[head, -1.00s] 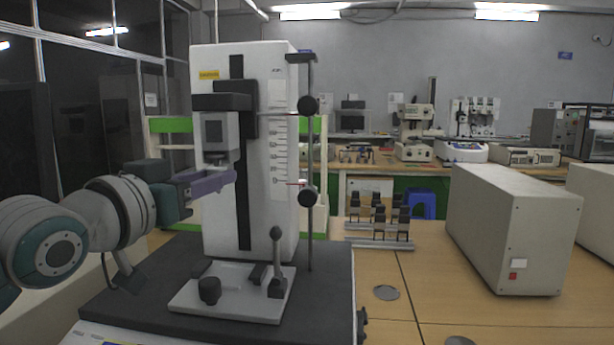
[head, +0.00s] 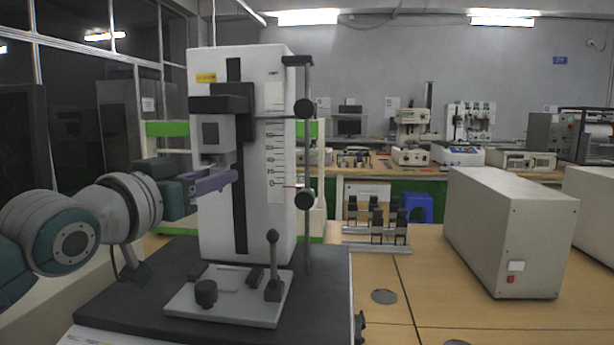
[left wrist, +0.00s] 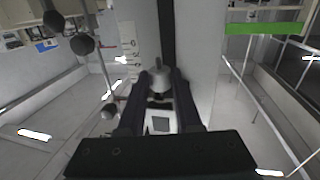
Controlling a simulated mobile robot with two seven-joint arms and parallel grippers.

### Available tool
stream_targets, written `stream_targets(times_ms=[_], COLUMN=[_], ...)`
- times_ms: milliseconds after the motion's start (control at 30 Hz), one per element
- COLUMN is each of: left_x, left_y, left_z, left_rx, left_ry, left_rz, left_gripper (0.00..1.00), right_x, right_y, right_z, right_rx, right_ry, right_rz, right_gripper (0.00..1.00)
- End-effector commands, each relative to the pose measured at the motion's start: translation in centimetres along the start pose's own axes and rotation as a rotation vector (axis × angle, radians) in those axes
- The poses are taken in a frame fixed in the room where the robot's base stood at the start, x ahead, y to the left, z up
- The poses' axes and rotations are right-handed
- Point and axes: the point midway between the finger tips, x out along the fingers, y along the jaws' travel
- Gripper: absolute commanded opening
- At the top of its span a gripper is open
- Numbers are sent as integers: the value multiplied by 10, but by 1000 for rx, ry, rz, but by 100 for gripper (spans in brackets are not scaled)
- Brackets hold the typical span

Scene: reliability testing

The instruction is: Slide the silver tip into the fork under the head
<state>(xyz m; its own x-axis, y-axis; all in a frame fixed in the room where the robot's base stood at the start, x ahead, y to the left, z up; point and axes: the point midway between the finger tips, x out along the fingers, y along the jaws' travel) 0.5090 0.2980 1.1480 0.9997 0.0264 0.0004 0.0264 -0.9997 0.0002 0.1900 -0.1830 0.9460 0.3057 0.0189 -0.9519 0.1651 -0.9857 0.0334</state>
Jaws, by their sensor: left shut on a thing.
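The head (head: 212,134), a grey block with a dark square window, hangs on the front of the white test stand (head: 271,225). My left gripper (head: 228,177) has purple-looking fingers and is just below the head. In the left wrist view the left gripper (left wrist: 160,78) is shut on the silver tip (left wrist: 159,84), a small rounded metal piece between the fingers. The wrist picture looks upside down, and the head (left wrist: 160,125) shows below the tip there. The fork is mostly hidden by the fingers, and I cannot tell whether the tip is inside it. My right gripper is not in view.
A thin rod with two black knobs (head: 304,109) stands right of the stand. A grey plate (head: 235,309) with a lever and a knob lies on the dark base below. A beige box (head: 510,232) stands right on the wooden table, with clear tabletop (head: 418,275) between.

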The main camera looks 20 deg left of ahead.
Motion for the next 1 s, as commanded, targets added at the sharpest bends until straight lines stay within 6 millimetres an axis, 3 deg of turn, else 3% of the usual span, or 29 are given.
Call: stream_targets(times_ms=[167,200,500,800,1000], left_x=[0,0,0,-3,-28], left_y=[0,0,0,0,0], left_z=[0,0,0,1,1], left_rx=[0,0,0,0,1], left_ry=[0,0,0,-2,-4], left_rz=[0,0,0,0,0], left_gripper=[0,35,68,68,68], right_x=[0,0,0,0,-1], right_y=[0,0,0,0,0], right_z=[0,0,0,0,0], right_rx=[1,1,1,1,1], right_ry=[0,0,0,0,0], right_rz=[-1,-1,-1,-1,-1], right_gripper=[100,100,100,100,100])
